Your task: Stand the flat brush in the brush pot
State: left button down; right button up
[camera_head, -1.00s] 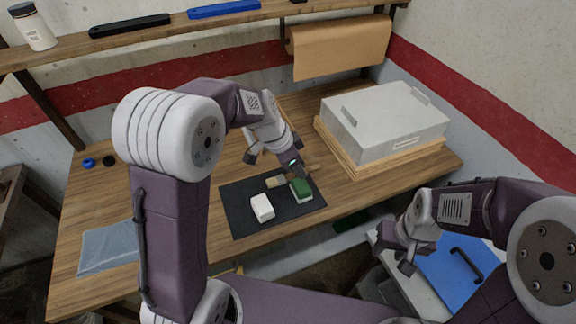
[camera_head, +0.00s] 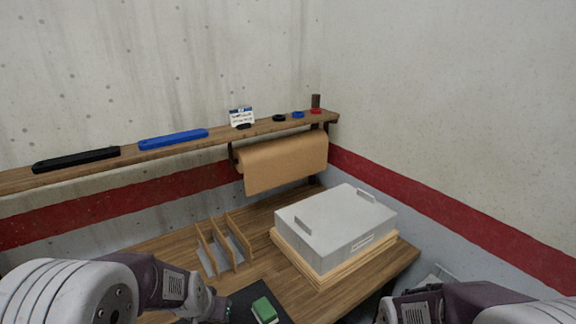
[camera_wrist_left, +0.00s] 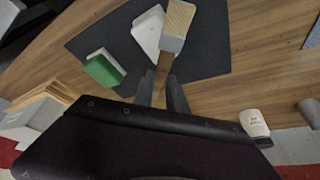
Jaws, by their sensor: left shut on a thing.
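The flat brush (camera_wrist_left: 176,28) is in the left wrist view, with pale bristles, a light ferrule and a wooden handle. My left gripper (camera_wrist_left: 161,92) is shut on its handle, and the bristle end points away from the gripper, over the dark mat. In the head view my left wrist is low at the left; the fingers and brush cannot be made out there. My right gripper is out of view; only part of that arm shows at lower right. I cannot identify the brush pot for certain; a grey round object (camera_wrist_left: 309,111) at the right of the wrist view is cut off.
A green block (camera_head: 264,310) and a white block (camera_wrist_left: 148,32) lie on the dark mat (camera_wrist_left: 205,58). Wooden dividers (camera_head: 222,243) and a grey lidded box (camera_head: 335,228) stand on the bench. A shelf (camera_head: 222,139) runs above. A white jar (camera_wrist_left: 254,122) shows in the wrist view.

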pick_arm(q)
jog(key=shift+s+a+f+n, duration=0.1)
jog(key=shift+s+a+n, duration=0.15)
jog(key=shift+n, duration=0.15)
